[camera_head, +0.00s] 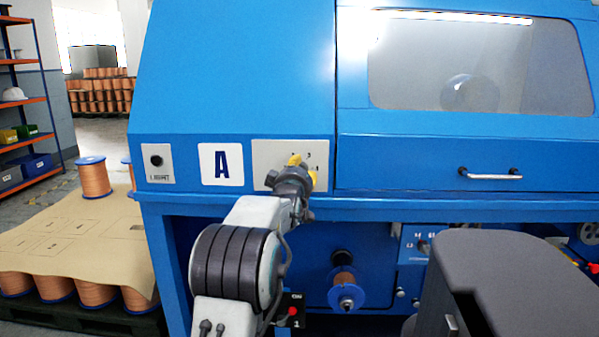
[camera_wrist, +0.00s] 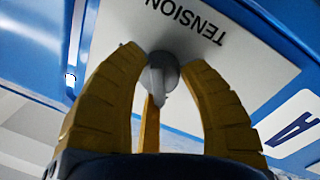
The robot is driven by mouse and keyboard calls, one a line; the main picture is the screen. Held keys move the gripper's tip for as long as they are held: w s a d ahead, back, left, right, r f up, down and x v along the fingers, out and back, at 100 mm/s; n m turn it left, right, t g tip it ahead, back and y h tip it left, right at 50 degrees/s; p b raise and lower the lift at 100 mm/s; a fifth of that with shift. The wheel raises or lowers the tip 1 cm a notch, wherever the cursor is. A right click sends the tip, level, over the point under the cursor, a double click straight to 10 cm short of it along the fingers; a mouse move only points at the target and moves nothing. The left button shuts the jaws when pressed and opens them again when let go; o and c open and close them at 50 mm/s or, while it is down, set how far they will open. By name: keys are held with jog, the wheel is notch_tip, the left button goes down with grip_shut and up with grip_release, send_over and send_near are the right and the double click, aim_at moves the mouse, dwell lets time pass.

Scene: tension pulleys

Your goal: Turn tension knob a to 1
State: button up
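In the wrist view, the grey tension knob (camera_wrist: 163,72) sits on a white plate (camera_wrist: 215,75) marked TENSION, seen upside down. A narrow orange-yellow strip extends from the knob towards the bottom of the picture. The yellow fingers of my gripper (camera_wrist: 162,60) close in on both sides of the knob; their tips appear to touch it. In the head view, my gripper (camera_head: 304,168) is at the tension plate (camera_head: 262,160) beside the A label (camera_head: 221,164). It hides the knob there. A few small dial digits show above and right of the gripper; the knob's setting is not readable.
A LIGHT switch plate (camera_head: 157,163) is left of the A label. The blue machine (camera_head: 240,70) has a door handle (camera_head: 490,174) at right and a copper spool (camera_head: 344,287) below. A pallet of spools (camera_head: 75,240) stands at left.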

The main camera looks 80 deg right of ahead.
jog(key=c, duration=0.6)
jog(key=shift+f+b, duration=0.1)
jog(key=shift+b, duration=0.35)
jog(key=n+b, duration=0.2)
jog(key=b, duration=0.1)
jog(key=shift+f, duration=0.15)
jog(key=shift+w+n+h+b, duration=0.15)
jog(key=shift+n+h+b, duration=0.15)
jog(key=shift+n+b, duration=1.95)
jog(key=shift+n+p, duration=0.4)
jog(key=shift+n, duration=0.25)
jog(key=o, duration=1.2)
jog(key=shift+w, duration=0.1)
